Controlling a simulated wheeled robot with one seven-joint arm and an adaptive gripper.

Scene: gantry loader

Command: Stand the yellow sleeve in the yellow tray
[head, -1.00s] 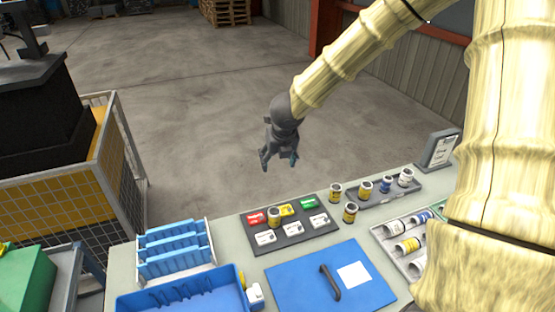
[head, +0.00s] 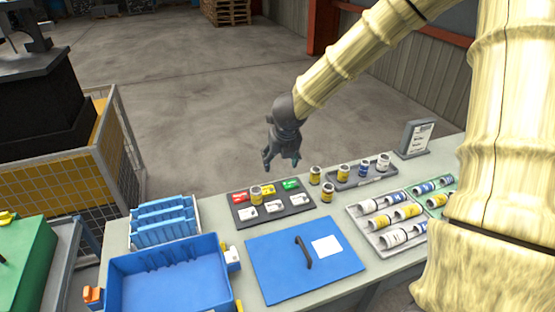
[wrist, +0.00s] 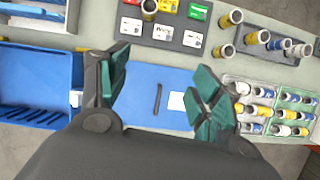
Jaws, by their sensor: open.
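Several yellow-banded sleeves are in view. Two stand upright on the table, a back one (head: 315,175) and a front one (head: 327,192). Another upright sleeve (head: 256,196) stands on the dark board by its red and yellow patches; it also shows in the wrist view (wrist: 149,8). A fourth (head: 343,173) stands in the grey rack. The yellow patch (head: 268,189) on the board is partly hidden by the sleeve; I cannot tell if it is the yellow tray. My gripper (head: 281,164) is open and empty above the table's back side; its fingers (wrist: 155,95) are spread in the wrist view.
The dark board (head: 239,214) also has red and green patches and white cards. A grey tray (head: 357,222) with lying sleeves is at right. A blue bin (head: 170,280), blue lid (head: 275,268) with handle, blue rack (head: 165,222) and sign (head: 417,138) share the table.

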